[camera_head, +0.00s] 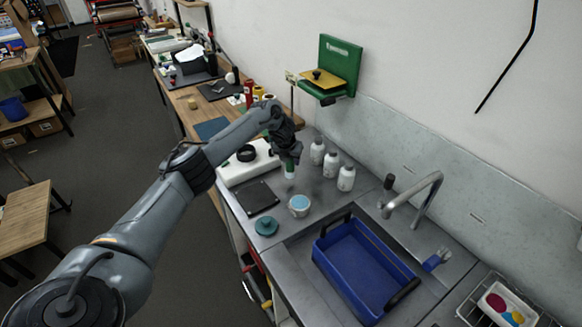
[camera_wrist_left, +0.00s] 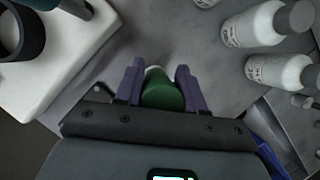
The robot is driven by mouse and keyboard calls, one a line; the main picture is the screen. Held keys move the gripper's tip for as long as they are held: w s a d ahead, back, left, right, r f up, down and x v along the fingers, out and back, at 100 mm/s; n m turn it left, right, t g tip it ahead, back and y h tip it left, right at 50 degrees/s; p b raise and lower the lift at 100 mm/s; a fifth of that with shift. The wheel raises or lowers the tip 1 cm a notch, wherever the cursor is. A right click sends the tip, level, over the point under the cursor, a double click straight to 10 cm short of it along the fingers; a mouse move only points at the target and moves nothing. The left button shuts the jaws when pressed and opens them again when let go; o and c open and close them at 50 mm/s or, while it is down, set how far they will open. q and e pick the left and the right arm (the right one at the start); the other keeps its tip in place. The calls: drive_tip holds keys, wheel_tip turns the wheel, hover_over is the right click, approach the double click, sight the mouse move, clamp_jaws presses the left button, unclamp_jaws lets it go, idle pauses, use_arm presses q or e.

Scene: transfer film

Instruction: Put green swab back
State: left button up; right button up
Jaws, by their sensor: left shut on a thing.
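My left gripper (camera_head: 289,160) is above the grey counter, pointing down. It is shut on the green swab (camera_head: 290,171), whose green part shows just below the fingers with a paler part under it. In the left wrist view the swab's rounded green end (camera_wrist_left: 163,92) sits between the two purple fingers (camera_wrist_left: 160,85), and a white part shows behind it. The swab's lower end is hard to make out. A white cup with light blue contents (camera_head: 299,206) stands on the counter in front of the gripper. My right gripper is not in view.
Several white bottles with grey caps (camera_head: 331,164) stand right of the gripper. A white device with a black ring (camera_head: 248,155), a dark flat plate (camera_head: 257,197) and a teal lid (camera_head: 266,225) are to the left. A blue tray (camera_head: 350,275) sits in the sink near the tap (camera_head: 428,200).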

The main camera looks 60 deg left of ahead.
sight(291, 167)
use_arm(q)
drive_tip(key=shift+d+f, duration=0.1)
drive_tip(key=shift+f, duration=1.85)
drive_tip(key=o, duration=1)
drive_tip(key=shift+f, duration=0.1)
drive_tip(key=shift+o, duration=0.2)
drive_tip(key=shift+s+r, duration=0.15)
drive_tip(key=shift+r, duration=0.5)
drive_tip(key=p+v, duration=0.1)
drive_tip(key=v, duration=1)
drive_tip(key=shift+s+d, duration=0.1)
